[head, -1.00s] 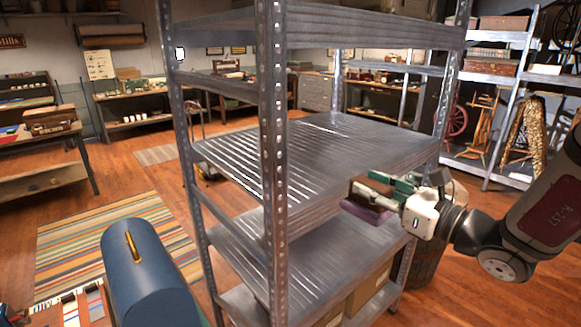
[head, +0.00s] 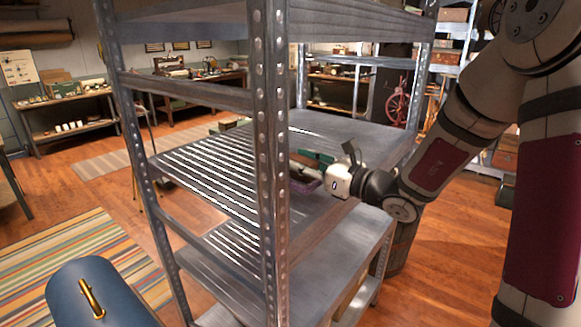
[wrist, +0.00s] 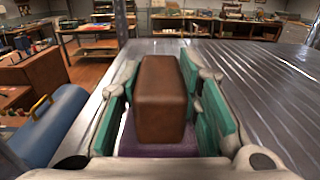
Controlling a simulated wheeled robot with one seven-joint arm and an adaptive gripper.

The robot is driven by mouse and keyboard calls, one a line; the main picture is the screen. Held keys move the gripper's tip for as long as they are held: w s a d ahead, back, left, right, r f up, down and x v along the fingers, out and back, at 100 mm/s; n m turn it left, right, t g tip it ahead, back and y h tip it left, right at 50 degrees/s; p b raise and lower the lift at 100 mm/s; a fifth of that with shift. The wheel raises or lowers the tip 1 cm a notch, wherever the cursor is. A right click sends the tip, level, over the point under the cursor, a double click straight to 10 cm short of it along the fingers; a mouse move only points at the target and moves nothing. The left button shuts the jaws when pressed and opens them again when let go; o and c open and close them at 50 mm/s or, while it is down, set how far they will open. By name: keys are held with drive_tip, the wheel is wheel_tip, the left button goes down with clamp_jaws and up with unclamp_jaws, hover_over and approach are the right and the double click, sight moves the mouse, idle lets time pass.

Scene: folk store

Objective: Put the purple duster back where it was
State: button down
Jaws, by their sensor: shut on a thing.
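The purple duster has a brown block-shaped back (wrist: 160,88) and a purple underside (wrist: 150,149). In the wrist view my gripper (wrist: 163,95) has its green-padded fingers on both sides of the brown block and is shut on it. In the head view my gripper (head: 318,168) is at the right part of the metal shelf rack, at the level of a middle shelf (head: 215,165). A bit of the duster's purple part (head: 306,184) shows under the fingers. The rack's front post hides part of the view. I cannot tell whether the duster touches the shelf.
The rack's front post (head: 268,160) and upper shelf (head: 350,22) stand close around the gripper. The middle shelf is bare where visible. A blue rounded box (head: 95,295) with a gold handle is at lower left. Wooden tables (head: 70,125) stand behind.

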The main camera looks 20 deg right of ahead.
drive_tip(key=w, duration=0.7)
drive_tip(key=shift+w+a+f, duration=0.15)
drive_tip(key=shift+w+f, duration=0.05)
drive_tip(key=shift+f, duration=0.15)
drive_tip(key=shift+f+p, duration=0.45)
drive_tip(key=shift+f, duration=1.35)
drive_tip(key=shift+f, duration=0.1)
drive_tip(key=c, duration=1.2)
unclamp_jaws()
drive_tip(key=v, duration=1.2)
drive_tip(key=shift+b, duration=0.35)
